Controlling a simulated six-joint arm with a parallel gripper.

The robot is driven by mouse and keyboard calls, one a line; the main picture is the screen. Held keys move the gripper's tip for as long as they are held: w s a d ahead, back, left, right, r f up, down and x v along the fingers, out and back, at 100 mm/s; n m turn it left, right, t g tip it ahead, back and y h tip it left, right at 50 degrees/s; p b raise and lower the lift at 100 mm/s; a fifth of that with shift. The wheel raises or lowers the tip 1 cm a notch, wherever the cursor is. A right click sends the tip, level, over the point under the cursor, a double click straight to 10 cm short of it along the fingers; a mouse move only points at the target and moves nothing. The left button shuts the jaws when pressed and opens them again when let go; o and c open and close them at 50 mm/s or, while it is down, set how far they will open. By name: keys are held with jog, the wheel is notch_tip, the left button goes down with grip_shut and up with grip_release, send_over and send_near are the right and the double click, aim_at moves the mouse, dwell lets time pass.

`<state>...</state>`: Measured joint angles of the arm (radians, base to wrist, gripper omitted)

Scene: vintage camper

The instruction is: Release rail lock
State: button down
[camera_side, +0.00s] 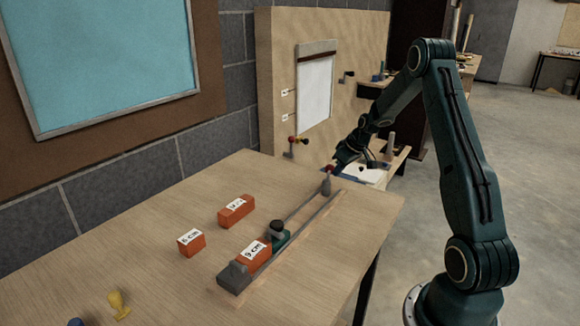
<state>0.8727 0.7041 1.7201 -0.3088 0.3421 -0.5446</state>
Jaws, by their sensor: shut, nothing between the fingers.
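A metal rail (310,218) runs along the wooden table. At its far end stands a short grey post (326,187) with a red tip (330,168), possibly the rail lock. My gripper (338,163) is shut and empty right at this red tip; I cannot tell whether it touches. A green carriage (281,237) with a black knob (277,226) sits on the rail. An orange block marked 9 cm (256,254) lies between the carriage and a grey end block (235,275) at the near end.
Two more orange blocks, one marked 6 cm (191,242) and another (236,210), lie left of the rail. A yellow knobbed piece (119,303) stands at the front left. An upright wooden panel (272,70) with levers stands behind.

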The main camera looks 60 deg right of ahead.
aim_at(326, 170)
jog(key=shift+w, duration=0.15)
jog(key=shift+w+n+y, duration=0.7)
jog(key=shift+w+n, duration=0.2)
jog(key=shift+n, duration=0.6)
jog(key=w+n, duration=0.1)
jog(key=w+n+y, duration=0.1)
jog(key=n, duration=0.1)
jog(key=shift+w+a+n+y, duration=0.1)
jog(key=shift+a+n+y, duration=0.2)
jog(key=shift+a, duration=0.1)
jog(key=n, duration=0.1)
jog(key=w+a+n+g+y, duration=0.1)
jog(key=shift+w+n, duration=0.25)
jog(key=shift+n, duration=0.15)
jog(key=a+n, duration=0.1)
jog(key=w+n+g+y, duration=0.1)
jog(key=n, duration=0.1)
jog(key=shift+w+a, duration=0.15)
jog(key=shift+a, duration=0.2)
jog(key=shift+w+a, duration=0.15)
jog(key=shift+a, duration=0.2)
jog(key=shift+r, duration=0.15)
jog(key=v, duration=0.7)
